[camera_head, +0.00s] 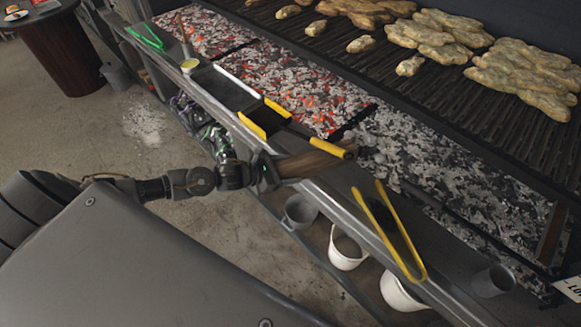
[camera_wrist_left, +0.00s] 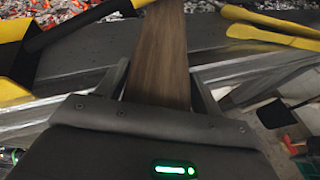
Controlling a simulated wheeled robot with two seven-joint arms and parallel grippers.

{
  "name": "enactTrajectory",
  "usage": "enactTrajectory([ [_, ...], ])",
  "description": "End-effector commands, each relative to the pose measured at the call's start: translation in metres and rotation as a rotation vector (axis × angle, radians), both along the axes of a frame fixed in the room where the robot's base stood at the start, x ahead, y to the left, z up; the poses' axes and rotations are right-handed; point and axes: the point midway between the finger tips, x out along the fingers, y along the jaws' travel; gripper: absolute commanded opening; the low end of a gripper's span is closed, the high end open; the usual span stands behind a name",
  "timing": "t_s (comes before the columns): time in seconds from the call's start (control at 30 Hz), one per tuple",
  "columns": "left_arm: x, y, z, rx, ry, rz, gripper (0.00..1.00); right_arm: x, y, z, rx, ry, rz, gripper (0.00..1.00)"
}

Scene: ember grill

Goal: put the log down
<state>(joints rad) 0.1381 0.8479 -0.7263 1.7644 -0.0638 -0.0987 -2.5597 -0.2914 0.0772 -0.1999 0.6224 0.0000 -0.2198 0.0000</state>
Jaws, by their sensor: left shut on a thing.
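The log (camera_head: 308,163) is a brown wooden piece held in my left gripper (camera_head: 276,172) at the front rail of the grill. In the left wrist view the log (camera_wrist_left: 161,55) runs straight out from between the two fingers (camera_wrist_left: 158,85), which are shut on it. Its far end reaches over the front shelf, close to a yellow tool handle. I cannot tell whether the log touches the shelf. My right gripper is in neither view.
The ember bed (camera_head: 285,85) glows behind the shelf, with grey ash (camera_head: 420,150) to the right. Yellow tongs (camera_head: 390,232) lie on the shelf right of the log. A yellow-handled scoop (camera_head: 252,126) lies left. White buckets (camera_head: 346,246) stand below.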

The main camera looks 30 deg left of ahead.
Motion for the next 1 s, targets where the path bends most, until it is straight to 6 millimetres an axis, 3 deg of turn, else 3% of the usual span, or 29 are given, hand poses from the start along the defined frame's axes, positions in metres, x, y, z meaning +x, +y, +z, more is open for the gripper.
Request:
enactTrajectory([
  [0.03,-0.002,-0.002,-0.004,0.003,0.008,-0.007,0.68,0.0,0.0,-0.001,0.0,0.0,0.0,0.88],
  [0.2,0.0,-0.004,-0.003,0.001,0.006,-0.009,0.89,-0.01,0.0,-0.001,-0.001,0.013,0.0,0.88],
  [0.57,-0.006,0.002,-0.001,0.002,0.004,-0.004,0.89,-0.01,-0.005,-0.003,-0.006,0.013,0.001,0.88],
  [1.0,-0.07,0.048,0.028,0.004,0.007,-0.007,0.89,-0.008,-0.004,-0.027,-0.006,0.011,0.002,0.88],
])
